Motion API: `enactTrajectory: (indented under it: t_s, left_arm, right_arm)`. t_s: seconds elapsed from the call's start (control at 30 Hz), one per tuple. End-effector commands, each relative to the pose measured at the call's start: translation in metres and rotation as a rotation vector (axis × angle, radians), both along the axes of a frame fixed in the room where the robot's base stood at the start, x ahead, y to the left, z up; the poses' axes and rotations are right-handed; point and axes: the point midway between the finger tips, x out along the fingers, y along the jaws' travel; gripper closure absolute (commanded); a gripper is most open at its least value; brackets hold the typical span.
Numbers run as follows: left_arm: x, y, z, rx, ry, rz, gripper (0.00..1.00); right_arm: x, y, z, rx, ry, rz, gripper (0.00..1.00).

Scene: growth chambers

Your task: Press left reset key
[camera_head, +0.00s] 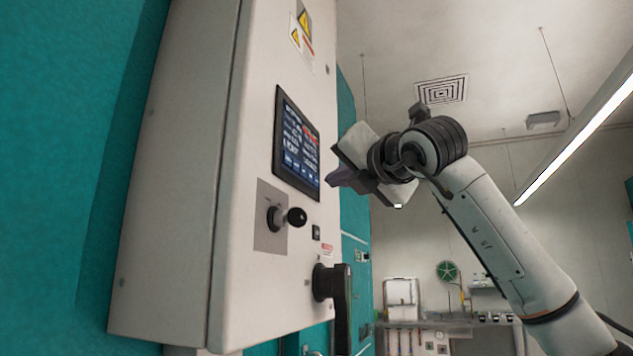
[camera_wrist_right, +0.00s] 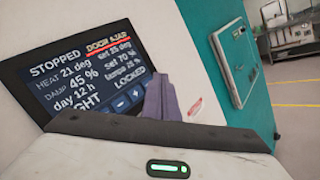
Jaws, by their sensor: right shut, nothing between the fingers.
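A dark touch screen (camera_head: 297,146) is set in the front of a pale control cabinet (camera_head: 255,160). In the right wrist view the screen (camera_wrist_right: 85,75) reads "STOPPED", "DOOR AJAR" underlined in red, and "LOCKED". Blue keys run along its lower edge; minus and plus keys (camera_wrist_right: 128,100) are readable, and my fingers hide others. I cannot read any key as reset. My right gripper (camera_head: 337,178) is shut and empty, its fingertips just right of the screen's lower right part. The closed fingers (camera_wrist_right: 163,98) cover the screen's lower right corner in the wrist view. My left gripper is out of view.
Teal chamber walls (camera_head: 60,150) flank the cabinet. Open room lies to the right.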

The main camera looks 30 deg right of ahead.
Motion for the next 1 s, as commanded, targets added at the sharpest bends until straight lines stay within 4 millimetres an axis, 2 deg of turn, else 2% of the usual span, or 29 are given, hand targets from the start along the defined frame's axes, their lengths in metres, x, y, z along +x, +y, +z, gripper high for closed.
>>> enactTrajectory:
  t_s: [1.0]
  left_arm:
    - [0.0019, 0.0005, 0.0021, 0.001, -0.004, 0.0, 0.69]
  right_arm:
    - [0.0067, 0.0055, -0.0001, 0.0, 0.0, 0.0, 1.0]
